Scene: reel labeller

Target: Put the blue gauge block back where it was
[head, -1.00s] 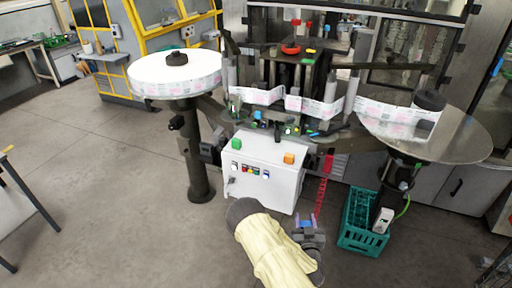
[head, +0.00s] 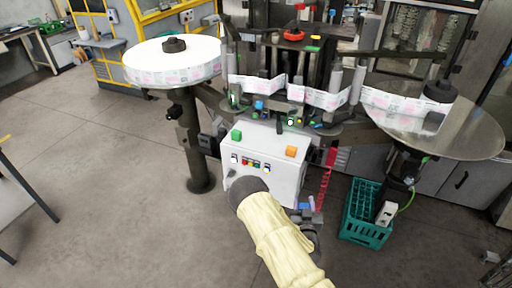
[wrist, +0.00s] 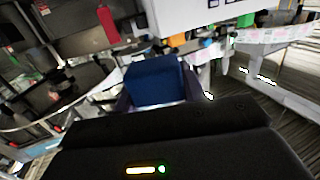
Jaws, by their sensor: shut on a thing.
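The blue gauge block (wrist: 153,80) fills the middle of the wrist view. My gripper (wrist: 156,98) is shut on it, with the jaws at its sides. In the head view my gripper (head: 308,214) is low in front of the white control box, partly hidden by my cream-sleeved arm. A small patch of blue shows there, too small to tell the block from the jaws. The labelling machine stands behind, with a white control box (head: 262,170) at its front.
A white label reel (head: 172,62) on a post stands left, and a metal disc (head: 450,135) right. A teal crate (head: 364,232) is on the floor at right, near a red hanging strip (head: 322,185). Small coloured pieces, one blue (head: 259,105), lie on the machine. Floor at left is clear.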

